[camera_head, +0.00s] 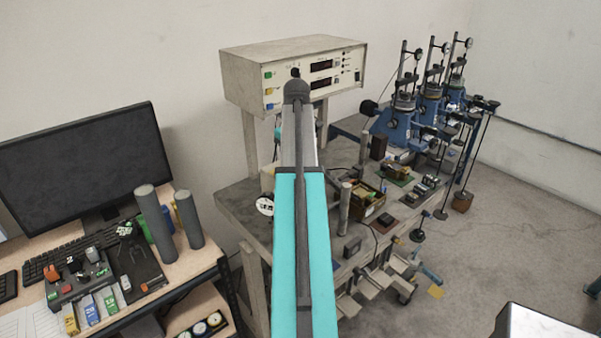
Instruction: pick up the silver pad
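I cannot pick out a silver pad with certainty. A small pale round thing (265,206) lies at the left edge of the grey workbench (238,205), too small to identify. Several small dark and grey blocks (421,190) lie towards the right of that bench. My teal and grey arm link rises through the middle of the view and covers part of the bench. I do not see my gripper's fingers or anything held.
A cream instrument box (245,75) stands over the bench's back. Blue dial-gauge stands (398,128) are at the right. A wooden desk at left holds a monitor (85,160) and grey cylinders (155,222). A shiny box (540,322) is bottom right. Floor at right is mostly clear.

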